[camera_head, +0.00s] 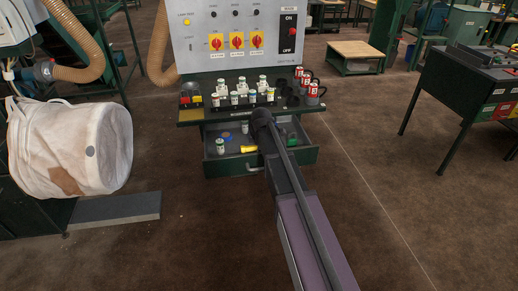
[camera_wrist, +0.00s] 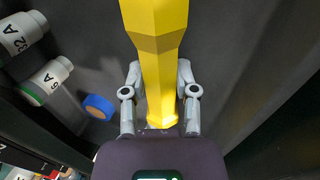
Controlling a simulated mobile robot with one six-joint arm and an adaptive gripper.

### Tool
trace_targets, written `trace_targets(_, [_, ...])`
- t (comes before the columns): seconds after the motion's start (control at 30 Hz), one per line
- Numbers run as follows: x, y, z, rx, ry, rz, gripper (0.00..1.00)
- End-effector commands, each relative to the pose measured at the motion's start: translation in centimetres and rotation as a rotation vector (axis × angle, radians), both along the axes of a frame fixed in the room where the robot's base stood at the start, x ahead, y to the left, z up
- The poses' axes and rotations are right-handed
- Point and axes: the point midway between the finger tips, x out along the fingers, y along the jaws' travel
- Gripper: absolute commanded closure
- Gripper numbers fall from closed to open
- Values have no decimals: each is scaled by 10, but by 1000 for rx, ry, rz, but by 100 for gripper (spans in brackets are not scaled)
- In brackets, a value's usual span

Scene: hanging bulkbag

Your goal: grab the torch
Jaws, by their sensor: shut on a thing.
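The torch is a yellow faceted body (camera_wrist: 160,40) that runs up the middle of the wrist view. My gripper (camera_wrist: 160,72) is shut on it, with one grey finger on each side. In the head view only a short yellow piece of the torch (camera_head: 248,149) shows, lying in the open drawer (camera_head: 285,160) under the bench. My arm covers the rest of it there, and my gripper is hidden behind the arm.
A blue ring (camera_wrist: 98,105) and white labelled cylinders (camera_wrist: 48,78) lie left of the torch in the drawer. The bench top (camera_head: 190,114) above holds several small containers and red-labelled items (camera_head: 310,88). A control panel (camera_head: 225,30) stands behind. A white bag (camera_head: 70,145) hangs at left.

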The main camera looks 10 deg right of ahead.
Motion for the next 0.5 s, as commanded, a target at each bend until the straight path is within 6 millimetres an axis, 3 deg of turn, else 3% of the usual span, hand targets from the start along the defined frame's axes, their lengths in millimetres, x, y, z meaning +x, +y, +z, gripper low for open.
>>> trace_targets(0.5, [0,0,25,0,0,0,100])
